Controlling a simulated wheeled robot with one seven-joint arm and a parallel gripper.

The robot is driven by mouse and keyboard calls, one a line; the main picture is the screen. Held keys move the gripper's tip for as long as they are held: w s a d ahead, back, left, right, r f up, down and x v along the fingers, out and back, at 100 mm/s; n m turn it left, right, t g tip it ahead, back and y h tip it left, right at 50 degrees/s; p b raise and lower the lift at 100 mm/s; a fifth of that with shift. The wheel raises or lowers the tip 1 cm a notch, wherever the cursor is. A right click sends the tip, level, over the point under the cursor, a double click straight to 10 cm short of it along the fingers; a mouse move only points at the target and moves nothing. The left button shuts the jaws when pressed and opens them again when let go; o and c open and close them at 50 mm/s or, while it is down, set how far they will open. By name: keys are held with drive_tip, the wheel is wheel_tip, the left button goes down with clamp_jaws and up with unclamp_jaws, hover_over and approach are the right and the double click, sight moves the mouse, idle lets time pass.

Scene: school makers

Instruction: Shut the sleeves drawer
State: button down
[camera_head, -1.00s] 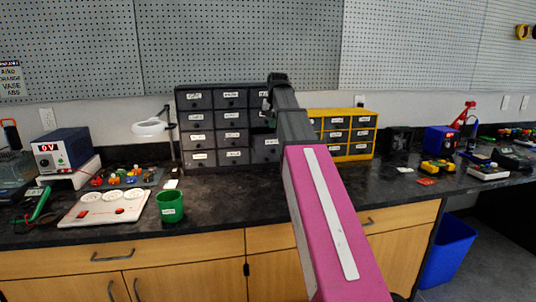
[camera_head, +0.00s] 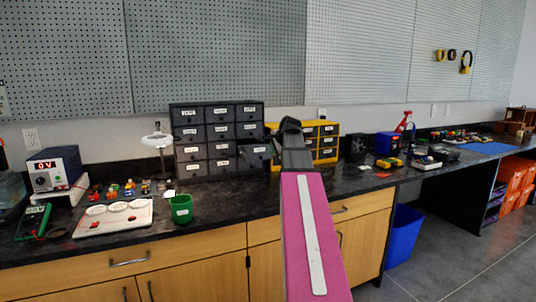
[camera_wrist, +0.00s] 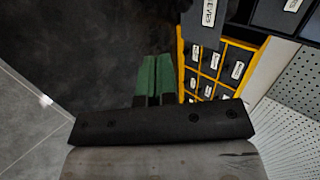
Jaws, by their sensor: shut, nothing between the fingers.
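The sleeves drawer (camera_wrist: 207,25) is a dark grey drawer with a white label, partly readable as "EVES", at the top of the wrist view. It appears to stick out from the dark drawer cabinet (camera_head: 205,135). In the head view a drawer (camera_head: 254,154) in its right column juts out, partly behind my arm. My gripper (camera_wrist: 155,75) is shut and empty, its green fingers over the dark counter. In the wrist view it lies below and left of the drawer, apart from it in the picture. In the head view my arm hides the fingers.
A yellow-framed drawer cabinet (camera_head: 327,141) stands just right of the dark one. A green cup (camera_head: 181,209), a white panel (camera_head: 113,218) and a power supply (camera_head: 54,169) are on the left of the counter. The counter (camera_head: 225,202) before the dark cabinet is mostly clear.

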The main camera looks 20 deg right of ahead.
drive_tip(key=w+r+x, duration=0.1)
drive_tip(key=r+x, duration=0.1)
drive_tip(key=x, duration=0.9)
drive_tip(key=shift+w+a+f, duration=0.15)
drive_tip(key=shift+w+f, duration=0.1)
drive_tip(key=shift+w, duration=0.35)
drive_tip(key=w, duration=1.4)
drive_tip(key=shift+w+a, duration=0.2)
